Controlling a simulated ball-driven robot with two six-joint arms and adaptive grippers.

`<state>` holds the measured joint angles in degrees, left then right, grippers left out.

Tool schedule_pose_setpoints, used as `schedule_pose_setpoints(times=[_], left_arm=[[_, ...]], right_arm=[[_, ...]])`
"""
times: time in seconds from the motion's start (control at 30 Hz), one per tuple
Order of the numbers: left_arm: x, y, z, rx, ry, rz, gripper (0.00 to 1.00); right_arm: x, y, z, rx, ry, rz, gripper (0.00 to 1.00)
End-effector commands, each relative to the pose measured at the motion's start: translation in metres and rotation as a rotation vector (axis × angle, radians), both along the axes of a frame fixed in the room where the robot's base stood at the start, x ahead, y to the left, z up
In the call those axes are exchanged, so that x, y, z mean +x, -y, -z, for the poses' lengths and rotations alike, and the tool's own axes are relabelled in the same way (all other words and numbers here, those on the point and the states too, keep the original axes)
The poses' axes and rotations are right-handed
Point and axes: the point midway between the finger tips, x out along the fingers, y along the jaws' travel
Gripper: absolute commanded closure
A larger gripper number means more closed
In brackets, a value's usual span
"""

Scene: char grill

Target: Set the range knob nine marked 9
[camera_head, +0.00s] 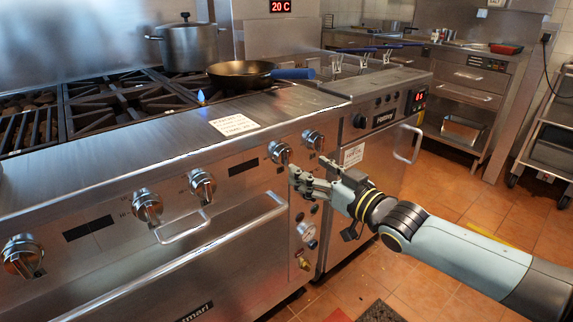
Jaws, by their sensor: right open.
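The range front (120,190) carries a row of metal knobs. One knob (279,152) sits just up and left of my right gripper (305,174), and another knob (313,140) sits just above it. Further left are a knob (202,186), a knob (147,206) and a knob (22,255). The number labels are too small to read, so I cannot tell which is knob nine. My right gripper is open, in front of the panel below the two right-hand knobs, with no knob between its fingers. My left gripper is not in view.
An oven handle (190,250) and a small bar handle (182,227) stick out from the range front. A gauge (306,231) sits below my gripper. A frying pan (240,75) and a pot (186,46) stand on the burners. Open tiled floor (440,195) lies to the right.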

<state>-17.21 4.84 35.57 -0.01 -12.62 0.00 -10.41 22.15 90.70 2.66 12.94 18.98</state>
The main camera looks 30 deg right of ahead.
Motion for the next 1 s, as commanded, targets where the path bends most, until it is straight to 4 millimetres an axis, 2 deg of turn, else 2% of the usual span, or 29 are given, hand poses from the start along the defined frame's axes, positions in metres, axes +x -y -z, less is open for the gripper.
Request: schedule_pose_setpoints(times=[0.1, 0.2, 0.4, 0.57, 0.8, 1.0], left_arm=[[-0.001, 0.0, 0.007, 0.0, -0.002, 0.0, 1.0], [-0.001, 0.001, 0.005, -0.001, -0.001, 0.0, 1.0], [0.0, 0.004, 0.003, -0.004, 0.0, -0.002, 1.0], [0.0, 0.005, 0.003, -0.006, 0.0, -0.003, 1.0], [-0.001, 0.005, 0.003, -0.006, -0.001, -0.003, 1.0], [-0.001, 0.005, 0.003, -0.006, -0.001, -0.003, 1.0]], right_arm=[[0.026, -0.002, 0.002, -0.002, 0.002, 0.001, 0.32], [0.044, -0.003, 0.0, 0.0, 0.001, 0.003, 0.32], [0.071, -0.005, 0.0, 0.001, -0.001, 0.003, 0.32], [0.079, -0.006, 0.001, 0.0, -0.002, 0.001, 0.32], [0.08, -0.006, 0.002, 0.0, -0.003, 0.001, 0.32], [0.08, -0.006, 0.002, 0.0, -0.003, 0.001, 0.58]])
